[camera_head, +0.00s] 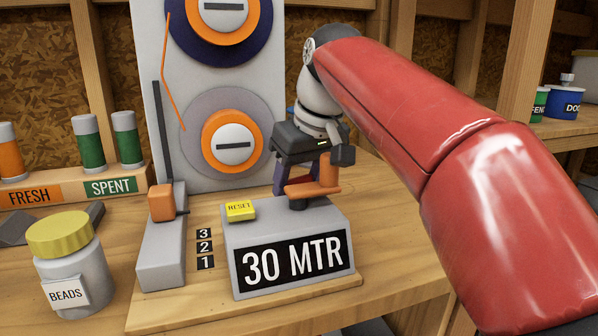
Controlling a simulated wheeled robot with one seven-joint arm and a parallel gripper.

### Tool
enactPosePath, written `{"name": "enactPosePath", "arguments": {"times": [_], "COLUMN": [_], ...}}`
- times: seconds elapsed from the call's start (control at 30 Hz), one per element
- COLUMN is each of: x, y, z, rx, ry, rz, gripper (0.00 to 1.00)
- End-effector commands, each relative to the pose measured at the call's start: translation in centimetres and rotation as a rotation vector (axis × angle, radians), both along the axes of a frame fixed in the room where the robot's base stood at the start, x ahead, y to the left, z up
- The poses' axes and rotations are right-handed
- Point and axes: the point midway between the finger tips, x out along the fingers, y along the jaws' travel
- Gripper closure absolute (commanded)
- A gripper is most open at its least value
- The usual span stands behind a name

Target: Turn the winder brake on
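The winder has a pale upright panel (172,95) with two orange-ringed spools. No label says which part is the brake. My gripper (300,176) points down at the orange handle, close around or just behind it. Its fingertips are partly hidden, so contact and grip are unclear.
A white jar (73,277) marked BEADS with a yellow lid stands at front left. A FRESH and SPENT rack (143,180) with several cylinders is behind it. My red arm covers the right side. Containers sit on a shelf (575,128) at far right.

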Motion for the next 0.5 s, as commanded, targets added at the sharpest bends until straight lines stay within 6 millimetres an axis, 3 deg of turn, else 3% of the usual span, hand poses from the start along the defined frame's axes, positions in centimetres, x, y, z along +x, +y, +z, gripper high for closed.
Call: {"name": "enactPosePath", "arguments": {"times": [0.5], "x": [-0.08], "y": [0.15], "z": [0.12], "rx": [0.0], "ry": [0.001], "rz": [-0.282], "gripper": [0.68]}}
